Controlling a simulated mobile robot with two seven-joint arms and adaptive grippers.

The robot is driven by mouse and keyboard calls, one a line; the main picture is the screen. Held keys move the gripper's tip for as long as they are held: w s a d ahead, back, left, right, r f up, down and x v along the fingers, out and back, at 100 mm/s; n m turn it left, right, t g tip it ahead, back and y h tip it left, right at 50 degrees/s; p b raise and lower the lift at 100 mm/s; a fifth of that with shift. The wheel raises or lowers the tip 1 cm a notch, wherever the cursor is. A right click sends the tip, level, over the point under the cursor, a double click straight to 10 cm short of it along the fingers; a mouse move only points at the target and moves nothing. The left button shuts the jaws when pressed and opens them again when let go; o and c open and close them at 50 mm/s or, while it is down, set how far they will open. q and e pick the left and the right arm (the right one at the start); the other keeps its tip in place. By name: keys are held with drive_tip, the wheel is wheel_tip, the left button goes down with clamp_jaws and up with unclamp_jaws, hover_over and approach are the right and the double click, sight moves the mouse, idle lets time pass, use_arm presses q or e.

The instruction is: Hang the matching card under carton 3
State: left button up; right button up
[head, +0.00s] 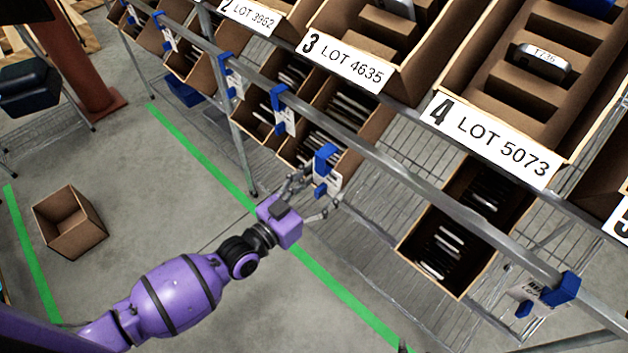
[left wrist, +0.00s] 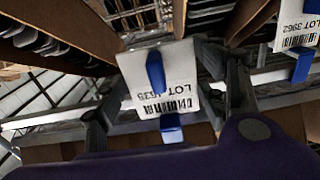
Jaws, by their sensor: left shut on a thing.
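My left gripper (head: 316,196) is shut on a white card (left wrist: 150,92) with blue clip parts, just below the front rail in the head view. In the left wrist view the card reads LOT with digits ending in 635 above a barcode; the first digit is unclear. Carton 3 (head: 378,52) is tilted on the upper shelf, and its label (head: 344,62) reads 3 LOT 4635. The card's blue clip (head: 325,158) shows slightly below and in front of the rail (head: 400,165); I cannot tell whether they touch.
Other cards hang on the rail by blue clips, one LOT 3962 (left wrist: 296,28) close to the right of my gripper in the wrist view. Carton 4 (head: 492,138) is to the right. Lower cartons (head: 455,290) stand behind the rail. An empty box (head: 70,222) is on the floor.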

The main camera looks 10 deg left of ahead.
use_arm(q)
drive_tip(key=shift+r, duration=0.1)
drive_tip(key=shift+w+d, duration=0.2)
drive_tip(key=shift+w, duration=0.05)
drive_tip(key=shift+x, duration=1.15)
drive_tip(key=w+d+f+b, duration=0.1)
drive_tip(key=w+d+b, duration=0.1)
drive_tip(key=w+d, duration=0.1)
drive_tip(key=shift+w+d+f, duration=0.15)
drive_tip(key=shift+w+f, duration=0.15)
drive_tip(key=shift+w, duration=0.55)
use_arm(e)
drive_tip(key=shift+s+a+f, duration=0.1)
drive_tip(key=shift+s+f, duration=0.25)
drive_tip(key=shift+f, duration=0.4)
drive_tip(key=shift+s+f, duration=0.3)
drive_tip(key=shift+f, duration=0.45)
use_arm(q)
drive_tip(key=shift+b, duration=0.3)
drive_tip(key=o, duration=1.2)
use_arm(e)
drive_tip(key=shift+s+g, duration=0.15)
drive_tip(key=shift+g, duration=0.15)
